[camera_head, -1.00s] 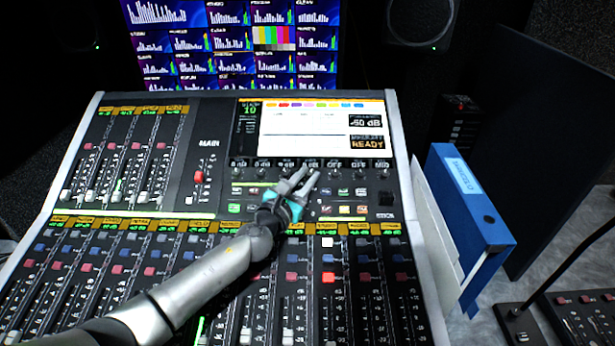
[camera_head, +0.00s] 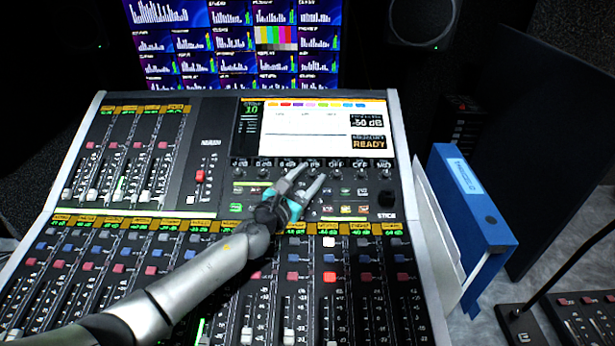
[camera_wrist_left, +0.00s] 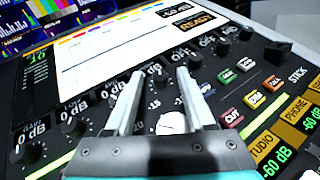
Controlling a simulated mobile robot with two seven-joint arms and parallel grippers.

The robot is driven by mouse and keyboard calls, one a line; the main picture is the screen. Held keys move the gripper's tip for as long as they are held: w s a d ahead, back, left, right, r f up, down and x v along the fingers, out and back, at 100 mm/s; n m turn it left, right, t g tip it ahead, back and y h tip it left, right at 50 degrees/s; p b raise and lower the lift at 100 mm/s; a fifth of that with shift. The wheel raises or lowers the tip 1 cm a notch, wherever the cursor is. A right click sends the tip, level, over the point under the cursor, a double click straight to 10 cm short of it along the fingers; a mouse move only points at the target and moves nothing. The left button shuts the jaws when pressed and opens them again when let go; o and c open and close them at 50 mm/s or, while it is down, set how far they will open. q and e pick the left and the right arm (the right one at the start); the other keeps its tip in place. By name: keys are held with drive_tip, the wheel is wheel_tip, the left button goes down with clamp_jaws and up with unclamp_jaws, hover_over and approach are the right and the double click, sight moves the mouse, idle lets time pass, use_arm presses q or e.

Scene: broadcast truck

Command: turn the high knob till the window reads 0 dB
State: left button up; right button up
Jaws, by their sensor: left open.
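A row of dark knobs with small lit windows runs below the console's screen. The high knob (camera_wrist_left: 153,77) appears to be the fourth from the left, but its label is not legible. It shows between and just beyond my fingertips in the wrist view. Its window (camera_head: 313,163) ends in dB, but I cannot read the figure. The three windows to its left read 0 dB. My left gripper (camera_head: 315,171) is open and empty, with its fingertips by this knob; it also shows in the wrist view (camera_wrist_left: 160,74). I cannot tell whether they touch it. My right gripper is out of view.
Neighbouring knobs (camera_wrist_left: 112,101) sit close on both sides. Lit buttons (camera_wrist_left: 231,117) lie below the row. The console screen (camera_head: 300,130) is just above, reading -50 dB and READY. A blue binder (camera_head: 465,215) stands right of the console.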

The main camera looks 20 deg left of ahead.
use_arm(q)
drive_tip(key=shift+s+a, duration=0.1)
drive_tip(key=shift+s, duration=0.4)
drive_tip(key=v, duration=1.2)
drive_tip(key=shift+s+a+f+p, duration=0.1)
drive_tip(key=shift+s+p, duration=0.25)
drive_tip(key=shift+v, duration=0.8)
